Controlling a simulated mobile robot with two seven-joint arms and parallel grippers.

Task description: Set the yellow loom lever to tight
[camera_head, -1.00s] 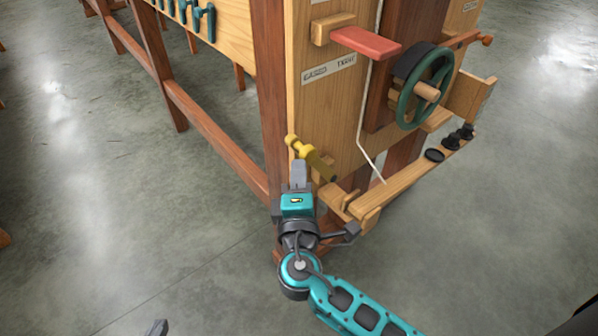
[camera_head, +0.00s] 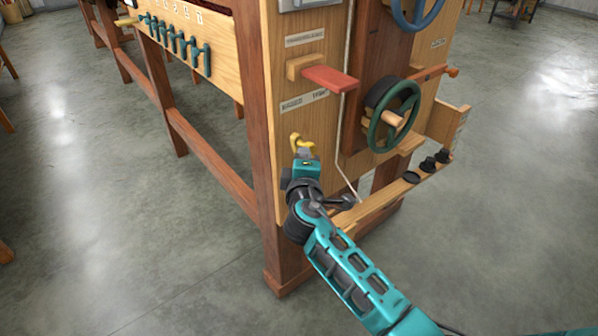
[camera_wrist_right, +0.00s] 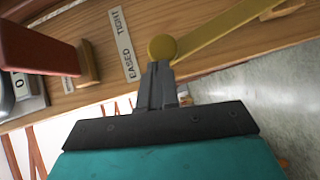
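The yellow loom lever (camera_head: 302,144) is on the lower part of the loom's wooden end panel, partly hidden behind my right gripper (camera_head: 304,154) in the head view. In the right wrist view, the yellow lever (camera_wrist_right: 225,35) runs from its round knob towards the upper right. My right gripper (camera_wrist_right: 160,66) has its fingers together, with the tips at the knob; they seem to touch it, but I see no clear grasp around it. A label reading EASED and TIGHT (camera_wrist_right: 123,45) is beside the knob; it also shows above the lever in the head view (camera_head: 304,101). My left gripper is out of view.
A red lever (camera_head: 330,79) sticks out above the label. A green handwheel (camera_head: 394,116) is to its right, with a pale cord (camera_head: 342,150) hanging between. A wooden ledge (camera_head: 385,199) with black pieces lies below.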

